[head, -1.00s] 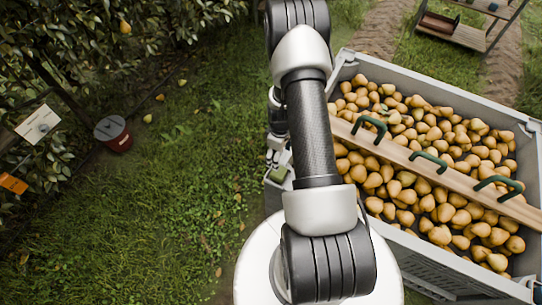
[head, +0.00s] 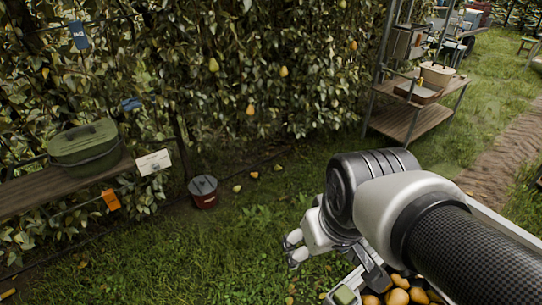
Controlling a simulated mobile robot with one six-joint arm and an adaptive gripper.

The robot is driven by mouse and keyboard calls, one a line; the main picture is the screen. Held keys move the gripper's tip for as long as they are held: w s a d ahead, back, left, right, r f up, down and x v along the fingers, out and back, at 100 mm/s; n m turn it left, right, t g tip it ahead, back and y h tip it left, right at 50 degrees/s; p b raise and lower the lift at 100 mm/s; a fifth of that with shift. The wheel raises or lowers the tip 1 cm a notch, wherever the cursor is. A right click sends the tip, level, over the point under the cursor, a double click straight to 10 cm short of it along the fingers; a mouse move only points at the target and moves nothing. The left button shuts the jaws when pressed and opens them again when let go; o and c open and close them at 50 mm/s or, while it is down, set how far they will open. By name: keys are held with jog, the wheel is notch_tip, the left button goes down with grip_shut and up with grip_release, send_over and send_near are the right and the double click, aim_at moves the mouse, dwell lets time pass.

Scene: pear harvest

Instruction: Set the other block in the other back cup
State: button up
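My arm reaches across the lower right of the head view. My gripper (head: 372,272) shows only in part, low beneath the wrist and partly hidden by it; I cannot tell whether its fingers are open or shut. A small green block-like piece (head: 345,294) with a pale edge shows just left of it at the bottom edge. I cannot tell whether it is held or is part of the crate. No cup can be made out.
The pear crate (head: 490,212) is mostly behind my arm; some pears (head: 398,296) show. A dark red lidded bucket (head: 204,192) stands on the grass by the hedge. A green lidded container (head: 84,148) sits on a plank at left. A wooden shelf rack (head: 412,122) stands behind.

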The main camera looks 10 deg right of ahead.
jog(key=shift+m+t, duration=0.3)
jog(key=s, duration=0.1)
jog(key=s+a, duration=0.1)
jog(key=s, duration=0.1)
jog(key=s+a+r, duration=0.1)
jog(key=s, duration=0.1)
jog(key=shift+s+r, duration=0.1)
jog(key=shift+s, duration=0.05)
dwell(0.8)
